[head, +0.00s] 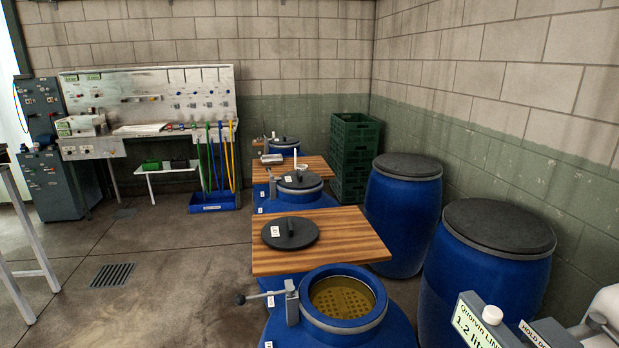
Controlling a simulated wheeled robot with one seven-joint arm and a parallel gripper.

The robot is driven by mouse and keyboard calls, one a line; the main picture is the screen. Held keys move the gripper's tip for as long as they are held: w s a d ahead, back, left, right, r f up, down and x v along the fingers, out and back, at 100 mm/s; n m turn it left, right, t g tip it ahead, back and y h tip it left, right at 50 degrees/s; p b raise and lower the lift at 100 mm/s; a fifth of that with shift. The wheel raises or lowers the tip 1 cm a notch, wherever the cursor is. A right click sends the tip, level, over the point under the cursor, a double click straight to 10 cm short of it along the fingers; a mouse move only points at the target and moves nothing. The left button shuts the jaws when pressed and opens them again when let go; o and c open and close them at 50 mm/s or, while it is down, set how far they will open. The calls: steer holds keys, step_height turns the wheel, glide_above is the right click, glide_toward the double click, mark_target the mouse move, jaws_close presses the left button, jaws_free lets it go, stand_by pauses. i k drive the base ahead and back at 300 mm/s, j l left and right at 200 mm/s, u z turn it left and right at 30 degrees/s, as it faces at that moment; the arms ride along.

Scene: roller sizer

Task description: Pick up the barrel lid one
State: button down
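A round black lid (299,232) with a raised bar handle and a small white label lies flat on a wooden board (343,254). The label is too small to read for certain. Just in front of the board stands an open blue barrel (312,331) with yellowish contents and a perforated surface inside its mouth. A second black lid (299,181) with a handle and label sits on the blue barrel behind. A third dark lid (284,140) is on the farthest blue barrel. My gripper is not in view.
Two tall blue drums (403,222) with dark tops (499,225) stand along the right wall. Green crates (353,155) are stacked behind. A grey metal valve (291,297) juts left from the open barrel. A sign (472,325) stands at lower right. The floor (170,265) left of the barrels is clear.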

mark_target(286, 233)
steer(key=i+j+u, duration=1)
steer(key=i, duration=0.35)
steer(key=i+u, duration=0.35)
steer(key=i+j+z, duration=0.1)
steer(key=i+z, duration=0.25)
steer(key=i, duration=0.15)
steer(key=i+j+z, duration=0.2)
steer(key=i+z, duration=0.15)
steer(key=i, duration=0.15)
steer(key=i+j+z, duration=0.75)
steer(key=z, duration=0.15)
steer(key=i+j+z, duration=0.2)
steer(key=j+z, duration=0.15)
steer(key=j, duration=0.15)
steer(key=i+j+z, duration=0.1)
steer(key=j+z, duration=0.2)
steer(key=i+j+z, duration=0.1)
steer(key=j+z, duration=0.2)
steer(key=j, duration=0.2)
steer(key=j+z, duration=0.3)
steer(key=j, duration=0.15)
